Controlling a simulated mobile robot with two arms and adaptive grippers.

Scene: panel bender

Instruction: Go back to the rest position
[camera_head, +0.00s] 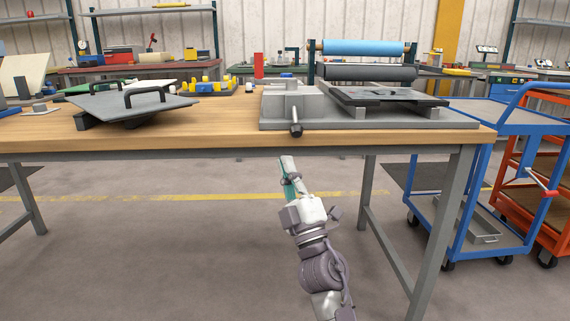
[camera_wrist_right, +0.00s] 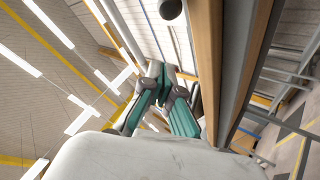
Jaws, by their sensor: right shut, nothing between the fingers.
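My right gripper (camera_head: 287,163) is in front of the workbench, just below its front edge, pointing up and away. It also shows in the wrist view (camera_wrist_right: 158,75), where its teal and grey fingers come together with nothing between them. It is apart from the bench and from the panel bender (camera_head: 290,106) on top. The bender's black-tipped lever (camera_head: 296,128) sticks out over the front edge, above the gripper. My left gripper is out of view.
The wooden workbench (camera_head: 190,137) runs across the view, with a grey plate with black handles (camera_head: 130,103) at its left. A blue cart (camera_head: 480,128) stands close at the right. The floor before and under the bench is clear.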

